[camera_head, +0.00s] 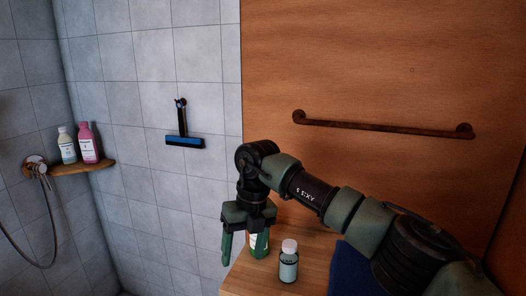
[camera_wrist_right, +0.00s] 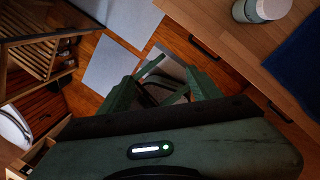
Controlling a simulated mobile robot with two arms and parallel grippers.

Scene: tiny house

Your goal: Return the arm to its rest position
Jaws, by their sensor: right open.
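My right arm comes in from the lower right in the head view, bent at the elbow. My right gripper (camera_head: 242,247) points down at the left edge of the wooden counter (camera_head: 308,246). Its green fingers are apart, with nothing held between them. In the right wrist view the open fingers (camera_wrist_right: 160,78) show above the floor, beside the counter. A small bottle with a pale cap (camera_head: 289,262) stands upright on the counter, just right of the gripper. Another green-and-white item (camera_head: 261,243) is partly hidden behind the right finger. My left gripper is out of view.
A folded dark blue towel (camera_head: 352,272) lies on the counter under my forearm. A rusty bar (camera_head: 380,127) is on the wooden wall behind. A squeegee (camera_head: 184,140) hangs on the tiles.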

